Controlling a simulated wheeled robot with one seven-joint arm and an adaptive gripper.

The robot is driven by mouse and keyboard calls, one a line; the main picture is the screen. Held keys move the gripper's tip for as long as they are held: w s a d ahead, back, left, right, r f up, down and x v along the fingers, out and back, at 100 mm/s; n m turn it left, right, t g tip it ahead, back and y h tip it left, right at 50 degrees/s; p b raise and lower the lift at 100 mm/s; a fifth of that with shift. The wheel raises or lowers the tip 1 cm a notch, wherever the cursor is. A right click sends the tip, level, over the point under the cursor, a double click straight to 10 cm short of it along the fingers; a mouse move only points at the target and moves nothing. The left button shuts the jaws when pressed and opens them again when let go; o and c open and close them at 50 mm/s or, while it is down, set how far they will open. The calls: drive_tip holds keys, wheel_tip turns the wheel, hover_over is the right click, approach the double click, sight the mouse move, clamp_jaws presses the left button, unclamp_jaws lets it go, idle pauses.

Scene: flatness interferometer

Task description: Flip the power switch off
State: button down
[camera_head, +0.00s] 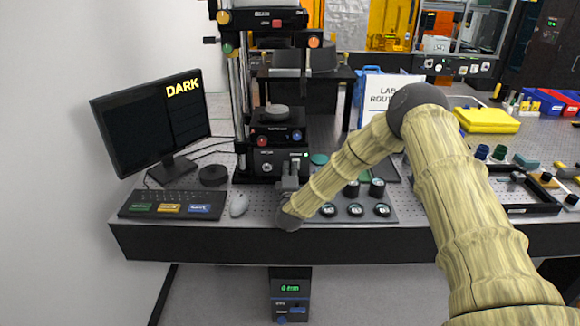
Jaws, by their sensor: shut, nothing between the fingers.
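The flatness interferometer (245,90) stands upright at the back of the bench, left of centre. My gripper (290,170) is shut and empty. It is just in front of the lower right part of that panel, and it hides part of it. I cannot tell whether it touches the panel. The power switch itself is not clearly visible; my gripper may cover it. The monitor (155,120) to the left is black with the yellow word DARK.
A display box (290,297) is under the bench.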

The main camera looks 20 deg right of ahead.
drive_tip(key=shift+w, duration=0.1)
idle(0.3)
drive_tip(key=shift+w+a+f+g+y+b, duration=0.15)
drive_tip(key=shift+a+f+g+y+b, duration=0.15)
drive_tip(key=shift+a+f+b, duration=0.2)
drive_tip(key=shift+w+d+r+b, duration=0.15)
drive_tip(key=shift+b, duration=0.2)
drive_tip(key=shift+d+r, duration=0.1)
drive_tip(key=shift+r, duration=0.05)
drive_tip(key=shift+w+d+r+b, duration=0.1)
drive_tip(key=shift+d+r+b, duration=0.3)
drive_tip(key=shift+r, duration=0.35)
drive_tip(key=shift+s+a, duration=0.25)
drive_tip(key=shift+s, duration=0.2)
drive_tip(key=shift+g, duration=0.3)
drive_tip(key=b+v, duration=0.1)
drive_tip(key=v, duration=0.7)
drive_tip(key=r+b+v, duration=0.1)
drive_tip(key=v, duration=0.4)
drive_tip(key=shift+s+a+b, duration=0.1)
drive_tip(key=shift+b, duration=0.25)
